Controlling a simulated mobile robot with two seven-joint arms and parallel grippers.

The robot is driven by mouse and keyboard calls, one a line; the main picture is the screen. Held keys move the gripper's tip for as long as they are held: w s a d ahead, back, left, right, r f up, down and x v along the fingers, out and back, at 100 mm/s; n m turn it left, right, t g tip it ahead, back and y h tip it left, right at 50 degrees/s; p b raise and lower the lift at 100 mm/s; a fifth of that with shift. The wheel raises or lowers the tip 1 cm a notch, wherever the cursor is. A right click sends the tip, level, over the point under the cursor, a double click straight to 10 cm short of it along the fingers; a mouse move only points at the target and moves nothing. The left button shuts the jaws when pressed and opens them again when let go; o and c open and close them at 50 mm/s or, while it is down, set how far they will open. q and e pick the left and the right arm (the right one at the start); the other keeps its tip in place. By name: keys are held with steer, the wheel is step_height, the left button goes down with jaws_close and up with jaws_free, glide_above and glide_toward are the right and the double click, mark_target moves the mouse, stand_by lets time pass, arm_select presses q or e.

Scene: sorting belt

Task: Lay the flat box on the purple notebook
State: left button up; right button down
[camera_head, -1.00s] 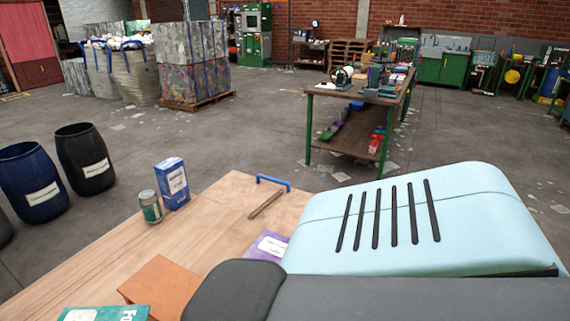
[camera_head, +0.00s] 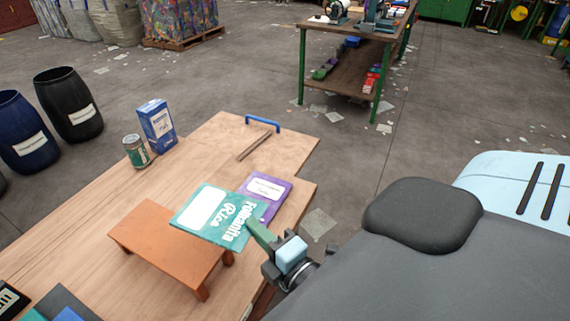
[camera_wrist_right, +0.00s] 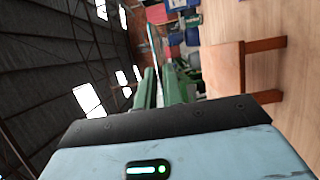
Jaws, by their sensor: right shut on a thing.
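The flat box (camera_head: 203,208) is teal with white lettering. My right gripper (camera_head: 262,236) is shut on its right edge, in the head view. The box appears held above the table, beyond the orange stand, and covers part of the purple notebook in this view; I cannot tell whether they touch. The purple notebook (camera_head: 268,187) lies on the table with a white label, its near left part hidden. In the right wrist view the green fingers (camera_wrist_right: 158,90) are close together; the box is hard to make out there. My left gripper is not in view.
A small orange stand (camera_head: 165,238) is just left of the gripper. A can (camera_head: 136,151), a blue carton (camera_head: 157,124), a stick (camera_head: 254,146) and a blue handle (camera_head: 262,123) are at the table's far side. Dark items lie at the lower left.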

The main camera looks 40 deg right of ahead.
steer(key=w+d+f+n+g+y+p, duration=0.1)
steer(key=w+d+f+n+g+y, duration=0.25)
steer(key=w, duration=0.65)
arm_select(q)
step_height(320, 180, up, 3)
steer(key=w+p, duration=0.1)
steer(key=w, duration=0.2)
arm_select(e)
steer(key=w+d+r+m+g+h, duration=0.1)
steer(key=w+d+m+h, duration=0.15)
steer(key=d, duration=0.55)
steer(key=w+d+r+m+g+h, duration=0.1)
steer(key=w+d, duration=0.3)
steer(key=d, duration=0.3)
steer(key=shift+f+b, duration=2.8)
steer(key=shift+f, duration=2.2)
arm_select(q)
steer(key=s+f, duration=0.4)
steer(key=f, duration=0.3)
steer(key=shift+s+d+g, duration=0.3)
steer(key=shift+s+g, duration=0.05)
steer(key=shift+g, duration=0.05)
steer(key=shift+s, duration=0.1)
